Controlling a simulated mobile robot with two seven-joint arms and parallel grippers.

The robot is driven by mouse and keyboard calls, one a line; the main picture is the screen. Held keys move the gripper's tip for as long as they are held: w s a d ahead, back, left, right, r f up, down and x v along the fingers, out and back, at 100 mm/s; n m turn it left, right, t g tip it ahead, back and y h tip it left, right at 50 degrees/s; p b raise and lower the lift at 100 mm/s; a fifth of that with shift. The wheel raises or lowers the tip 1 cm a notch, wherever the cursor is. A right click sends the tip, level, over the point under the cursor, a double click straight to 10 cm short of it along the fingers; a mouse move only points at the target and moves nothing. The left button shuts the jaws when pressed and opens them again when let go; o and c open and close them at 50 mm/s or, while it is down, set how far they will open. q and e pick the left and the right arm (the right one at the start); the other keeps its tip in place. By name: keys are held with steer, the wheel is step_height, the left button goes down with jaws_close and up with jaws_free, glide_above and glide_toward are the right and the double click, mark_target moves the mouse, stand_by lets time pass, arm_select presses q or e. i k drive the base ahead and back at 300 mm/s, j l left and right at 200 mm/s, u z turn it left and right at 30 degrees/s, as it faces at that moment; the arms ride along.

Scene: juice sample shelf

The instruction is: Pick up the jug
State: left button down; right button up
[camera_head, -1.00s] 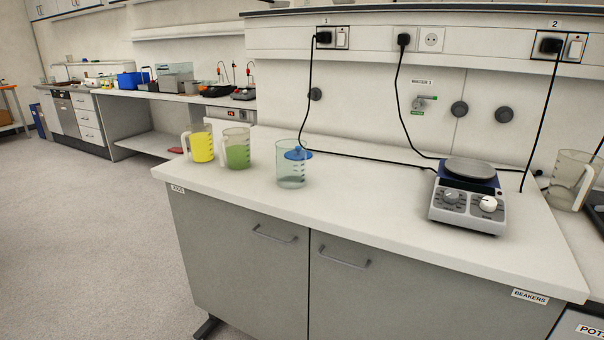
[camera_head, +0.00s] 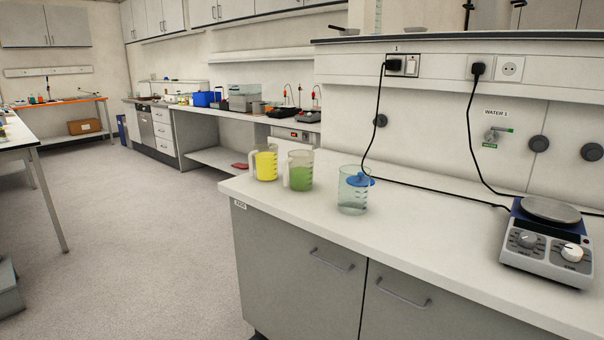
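Two handled jugs stand upright near the left end of the white bench. One jug (camera_head: 266,164) holds yellow liquid, and the other jug (camera_head: 300,172) beside it holds green liquid. Both have pale handles on their left sides. A clear beaker (camera_head: 352,192) with no handle visible stands to their right, with a blue round object at its right side; I cannot tell whether that object is inside or behind it. Neither of my grippers shows in the head view.
The white bench top (camera_head: 440,235) is clear in front of the beaker. A hotplate stirrer (camera_head: 547,243) stands at the right. Black cables hang from the wall sockets and run across the bench back. Open floor (camera_head: 150,230) lies to the left.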

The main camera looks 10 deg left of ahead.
mark_target(301, 161)
steer(key=i+z, duration=0.2)
steer(key=i, duration=0.65)
